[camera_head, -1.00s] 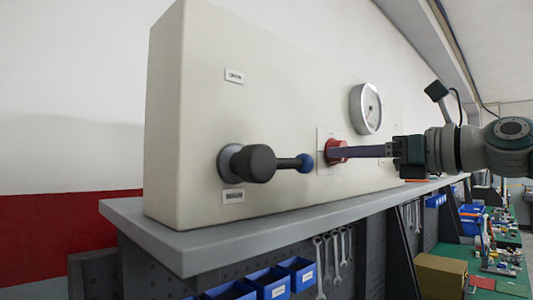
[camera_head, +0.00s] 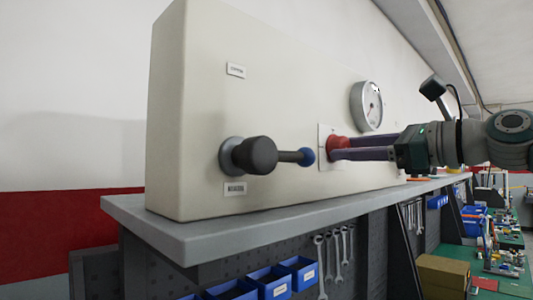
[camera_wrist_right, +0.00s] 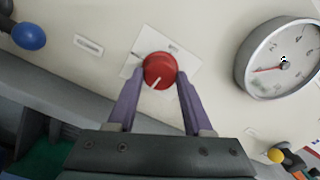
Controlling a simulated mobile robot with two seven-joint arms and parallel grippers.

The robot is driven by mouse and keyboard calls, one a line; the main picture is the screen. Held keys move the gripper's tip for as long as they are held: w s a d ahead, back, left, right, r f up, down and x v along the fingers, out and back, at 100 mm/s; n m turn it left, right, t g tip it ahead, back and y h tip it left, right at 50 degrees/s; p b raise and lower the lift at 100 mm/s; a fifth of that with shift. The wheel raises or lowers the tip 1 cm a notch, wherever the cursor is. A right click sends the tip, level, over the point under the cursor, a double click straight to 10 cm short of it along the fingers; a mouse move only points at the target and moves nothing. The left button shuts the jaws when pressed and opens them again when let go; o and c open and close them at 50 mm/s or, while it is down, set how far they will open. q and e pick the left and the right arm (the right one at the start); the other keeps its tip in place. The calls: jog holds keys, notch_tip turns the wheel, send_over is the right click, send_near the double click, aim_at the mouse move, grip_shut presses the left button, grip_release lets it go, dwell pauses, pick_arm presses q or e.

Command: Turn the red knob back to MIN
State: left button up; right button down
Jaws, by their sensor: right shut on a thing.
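The red knob (camera_head: 337,144) sits on a square white plate on the front of a large cream panel box (camera_head: 240,120). In the right wrist view the knob (camera_wrist_right: 159,68) shows a white pointer line toward the lower edge of that picture. My right gripper (camera_head: 341,148) comes in from the right, its two purple fingers on opposite sides of the knob, shut on it. A round gauge (camera_head: 367,106) is mounted above and right of the knob; its red needle shows in the wrist view (camera_wrist_right: 283,62). The MIN marking is too small to read. My left gripper is out of view.
A black lever (camera_head: 256,155) with a blue ball end (camera_head: 306,157) sticks out just left of the knob. The box stands on a grey shelf (camera_head: 190,239). Blue bins (camera_head: 268,282) and hanging wrenches are below.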

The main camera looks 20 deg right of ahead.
jog(key=n+b, duration=0.2)
jog(key=n, duration=0.2)
jog(key=shift+n, duration=0.3)
jog(key=n+b, duration=0.2)
jog(key=n, duration=0.2)
jog(key=shift+d+n, duration=0.1)
jog(key=shift+n, duration=0.2)
jog(key=n+b, duration=0.2)
jog(key=n, duration=0.2)
jog(key=n+b, duration=0.2)
jog(key=n, duration=0.3)
jog(key=shift+r, duration=0.1)
jog(key=n+b, duration=0.1)
jog(key=n, duration=0.3)
jog(key=shift+n+b, duration=0.3)
jog(key=shift+b, duration=0.05)
jog(key=n+b, duration=0.1)
jog(key=n, duration=0.3)
jog(key=shift+r+n, duration=0.1)
jog(key=shift+n, duration=0.2)
jog(key=n+b, duration=0.1)
jog(key=n, duration=0.3)
jog(key=n+b, duration=0.1)
jog(key=n, duration=0.4)
jog(key=shift+a, duration=0.2)
